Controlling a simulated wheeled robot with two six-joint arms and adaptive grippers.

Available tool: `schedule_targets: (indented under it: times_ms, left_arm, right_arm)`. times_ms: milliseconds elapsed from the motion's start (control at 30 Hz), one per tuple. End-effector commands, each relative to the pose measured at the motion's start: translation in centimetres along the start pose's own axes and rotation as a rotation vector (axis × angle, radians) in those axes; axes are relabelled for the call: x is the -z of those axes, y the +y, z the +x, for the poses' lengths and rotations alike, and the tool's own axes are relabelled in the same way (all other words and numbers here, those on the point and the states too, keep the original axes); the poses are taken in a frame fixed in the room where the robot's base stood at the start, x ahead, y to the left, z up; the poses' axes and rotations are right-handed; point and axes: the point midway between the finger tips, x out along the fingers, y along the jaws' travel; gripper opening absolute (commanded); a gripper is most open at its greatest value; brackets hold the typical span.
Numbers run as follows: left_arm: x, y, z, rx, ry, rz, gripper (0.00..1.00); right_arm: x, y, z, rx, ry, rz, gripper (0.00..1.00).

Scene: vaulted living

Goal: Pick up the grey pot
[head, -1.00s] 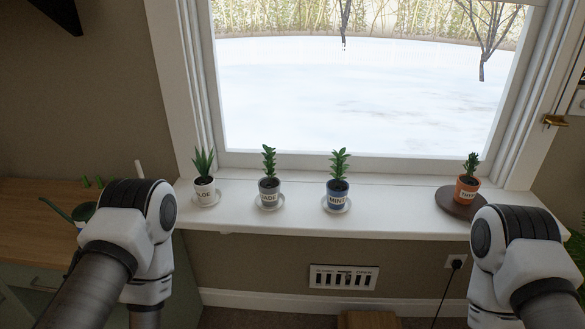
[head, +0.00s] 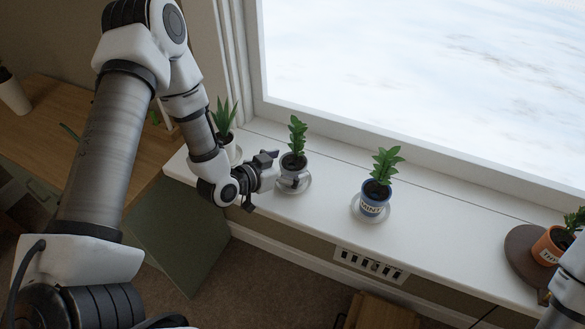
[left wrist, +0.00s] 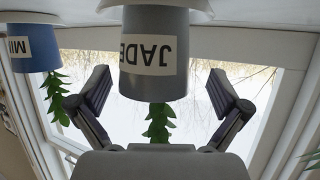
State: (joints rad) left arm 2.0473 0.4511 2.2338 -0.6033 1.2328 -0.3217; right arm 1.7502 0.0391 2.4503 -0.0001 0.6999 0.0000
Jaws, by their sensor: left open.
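The grey pot (head: 293,165), with a green plant, stands upright on a white saucer (head: 293,187) on the windowsill. In the left wrist view, which is upside down, the grey pot (left wrist: 155,82) shows its white JADE label and lies between the two spread fingers. My left gripper (head: 276,172) is open at the pot's left side in the head view, with its fingers towards it. I see no grip on the pot; contact is unclear. My right gripper is out of view; only part of my right arm shows at the lower right edge.
On the white sill (head: 330,195), a blue MINT pot (head: 372,205) stands right of the grey pot. A white pot (head: 226,146) is close on the left, partly behind my arm. An orange pot (head: 546,249) is at the far right. Bare sill lies between the grey and blue pots.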

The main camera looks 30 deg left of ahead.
Motion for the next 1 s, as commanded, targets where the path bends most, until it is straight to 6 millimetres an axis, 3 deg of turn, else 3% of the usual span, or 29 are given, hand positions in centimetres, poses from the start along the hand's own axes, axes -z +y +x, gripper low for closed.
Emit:
schedule_targets:
  times_ms: [100, 267, 367, 500, 833, 1000]
  left_arm:
    - [0.0, 0.1, 1.1, -0.002, 0.0, 0.001, 1.0]
    - [0.0, 0.1, 1.1, -0.001, 0.0, -0.002, 1.0]
    - [0.0, 0.1, 1.1, -0.001, 0.0, -0.002, 0.72]
    - [-0.1, 0.1, 1.1, -0.001, -0.001, -0.002, 0.22]
    - [0.0, 0.1, 1.0, -0.001, -0.003, -0.002, 0.22]
    - [1.1, 0.1, 0.6, 0.0, 0.0, -0.003, 0.22]
  right_arm:
    - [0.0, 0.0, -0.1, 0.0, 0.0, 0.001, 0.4]
    - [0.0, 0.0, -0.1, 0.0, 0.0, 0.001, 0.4]
    - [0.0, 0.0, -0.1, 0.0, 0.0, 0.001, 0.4]
    - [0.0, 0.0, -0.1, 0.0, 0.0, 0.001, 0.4]
    - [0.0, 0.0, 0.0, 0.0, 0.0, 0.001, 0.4]
    - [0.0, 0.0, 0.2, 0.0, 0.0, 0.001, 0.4]
